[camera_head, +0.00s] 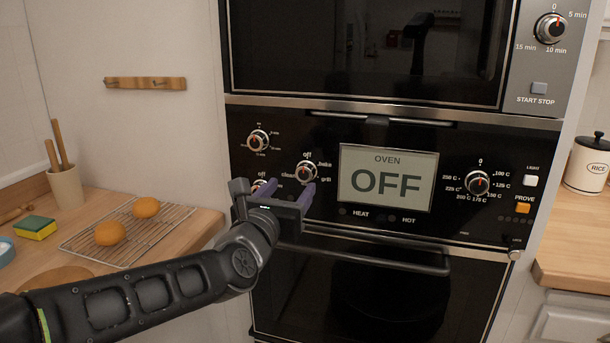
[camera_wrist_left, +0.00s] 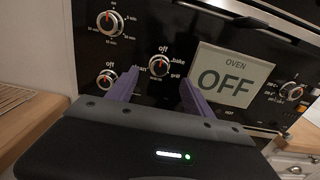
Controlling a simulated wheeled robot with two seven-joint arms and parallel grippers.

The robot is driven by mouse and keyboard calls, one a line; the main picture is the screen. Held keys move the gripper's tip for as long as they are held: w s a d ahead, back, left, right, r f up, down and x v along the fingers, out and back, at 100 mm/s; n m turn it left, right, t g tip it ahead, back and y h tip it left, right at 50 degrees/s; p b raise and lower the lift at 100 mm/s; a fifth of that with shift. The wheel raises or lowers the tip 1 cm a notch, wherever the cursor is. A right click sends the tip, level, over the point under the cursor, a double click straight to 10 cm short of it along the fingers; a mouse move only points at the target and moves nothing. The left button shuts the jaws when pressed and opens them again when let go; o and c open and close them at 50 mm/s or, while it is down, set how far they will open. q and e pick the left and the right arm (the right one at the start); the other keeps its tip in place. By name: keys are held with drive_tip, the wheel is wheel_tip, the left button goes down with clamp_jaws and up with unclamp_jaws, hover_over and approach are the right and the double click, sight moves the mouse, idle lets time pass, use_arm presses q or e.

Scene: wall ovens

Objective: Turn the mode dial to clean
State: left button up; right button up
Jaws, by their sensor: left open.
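The mode dial (camera_head: 306,171) is a round knob with a red pointer on the black oven panel, with labels off, bake, grill and, on its left, clean partly hidden. Its pointer is toward off at the top. It also shows in the left wrist view (camera_wrist_left: 159,66). The display (camera_head: 388,178) reads OVEN OFF. My left gripper (camera_head: 275,190) is open, with purple fingers, in front of the panel just below the dial. In the left wrist view its fingers (camera_wrist_left: 158,88) lie either side of the dial, apart from it. My right gripper is not in view.
Other knobs sit at the upper left (camera_head: 258,140), behind my gripper, and right (camera_head: 477,183) of the panel. An oven door handle (camera_head: 360,257) runs below. A cooling rack (camera_head: 90,245) with two buns, a sponge (camera_head: 36,227) and a utensil cup (camera_head: 66,187) are on the left counter.

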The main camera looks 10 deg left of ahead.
sight(303, 174)
use_arm(q)
drive_tip(key=shift+w+d+f+p, duration=0.15)
drive_tip(key=shift+w+p, duration=0.35)
drive_tip(key=shift+w, duration=1.5)
drive_tip(key=shift+w+d+r+p, duration=0.1)
drive_tip(key=shift+w+p, duration=0.4)
drive_tip(key=shift+w, duration=1.45)
drive_tip(key=shift+c, duration=0.3)
clamp_jaws()
drive_tip(key=shift+f+m, duration=0.1)
drive_tip(key=shift+m, duration=0.2)
